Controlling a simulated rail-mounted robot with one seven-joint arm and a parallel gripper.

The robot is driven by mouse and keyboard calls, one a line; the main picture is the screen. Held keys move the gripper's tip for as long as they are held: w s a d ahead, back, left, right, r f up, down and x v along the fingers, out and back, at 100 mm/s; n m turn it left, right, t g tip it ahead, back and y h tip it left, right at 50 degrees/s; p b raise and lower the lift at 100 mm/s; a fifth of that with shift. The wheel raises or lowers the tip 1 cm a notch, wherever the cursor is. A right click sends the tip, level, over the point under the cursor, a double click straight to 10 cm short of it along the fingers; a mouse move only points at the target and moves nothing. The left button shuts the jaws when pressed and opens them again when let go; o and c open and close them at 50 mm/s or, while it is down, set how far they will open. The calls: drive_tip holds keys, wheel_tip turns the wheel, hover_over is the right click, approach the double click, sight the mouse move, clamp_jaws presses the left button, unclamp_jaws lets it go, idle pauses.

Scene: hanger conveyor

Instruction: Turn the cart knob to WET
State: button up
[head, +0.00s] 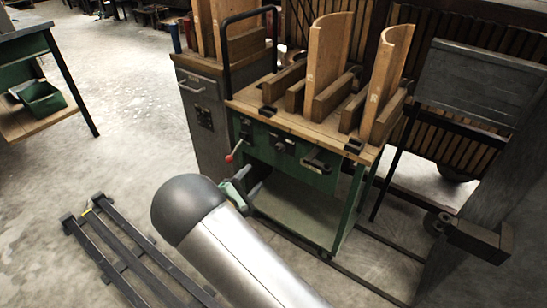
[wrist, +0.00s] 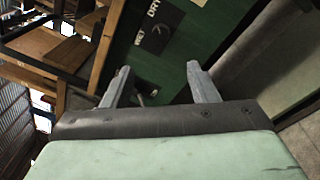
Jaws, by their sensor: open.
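The cart (head: 262,138) is green with a wooden top. Its front panel carries several dark fittings, too small in the head view to tell which is the knob. In the wrist view, a dark dial plate (wrist: 176,30) on the green panel carries the knob. The DRY label (wrist: 152,10) and WET label (wrist: 138,38) lie along its left side. Which way the knob points is unclear. My gripper (wrist: 157,68) is open and empty, with its fingers apart and toward the panel. The head view shows my gripper (head: 252,184) in front of the cart, below the fittings.
A red-tipped lever (head: 234,154) sticks out at the cart's left front. Curved wooden boards (head: 326,62) stand on the cart top. A grey cabinet (head: 205,120) stands left of the cart. A dark metal rail frame (head: 120,250) lies on the floor at left.

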sight(278, 150)
drive_tip(key=b+x, duration=0.2)
drive_tip(key=x, duration=1.3)
drive_tip(key=shift+d, duration=0.15)
drive_tip(key=c, duration=1)
